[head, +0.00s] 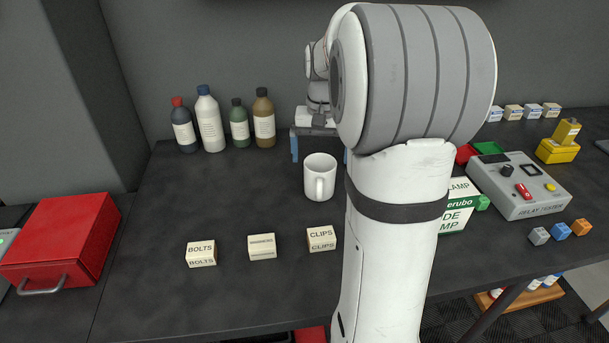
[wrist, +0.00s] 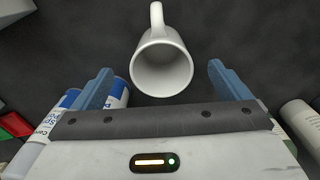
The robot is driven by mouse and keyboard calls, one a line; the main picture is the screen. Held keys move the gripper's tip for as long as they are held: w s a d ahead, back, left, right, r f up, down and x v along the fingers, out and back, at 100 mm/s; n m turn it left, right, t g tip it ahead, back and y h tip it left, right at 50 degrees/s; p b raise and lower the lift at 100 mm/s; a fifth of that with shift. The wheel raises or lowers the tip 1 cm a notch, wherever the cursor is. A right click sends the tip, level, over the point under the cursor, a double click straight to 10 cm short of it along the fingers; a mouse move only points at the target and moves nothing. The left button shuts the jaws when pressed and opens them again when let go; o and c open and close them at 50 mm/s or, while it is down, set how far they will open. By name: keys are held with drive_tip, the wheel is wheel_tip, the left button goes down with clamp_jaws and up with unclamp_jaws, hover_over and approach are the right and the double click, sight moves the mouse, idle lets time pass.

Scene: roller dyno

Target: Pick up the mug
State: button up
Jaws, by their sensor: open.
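The white mug (head: 320,177) stands upright on the dark bench, left of my large white arm link in the head view. Its handle faces the front of the bench there. In the wrist view the mug (wrist: 162,62) shows its open rim, with the handle pointing to the top of the picture. My gripper (wrist: 160,80) is open, with one blue finger on each side of the mug's rim and a gap on both sides. In the head view my gripper (head: 319,146) is behind the mug, with part of it hidden by the mug and my arm.
Several bottles (head: 209,120) stand at the back left. Small boxes for bolts (head: 201,254) and clips (head: 321,239) sit in front of the mug. A red toolbox (head: 65,240) is at far left, and a relay tester (head: 520,185) is at right. Bare bench lies left of the mug.

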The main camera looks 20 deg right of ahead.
sight(319, 173)
drive_tip(key=f, duration=0.4)
drive_tip(key=w+f, duration=0.1)
drive_tip(key=f, duration=0.2)
drive_tip(key=shift+c, duration=0.3)
drive_tip(key=c, duration=1.2)
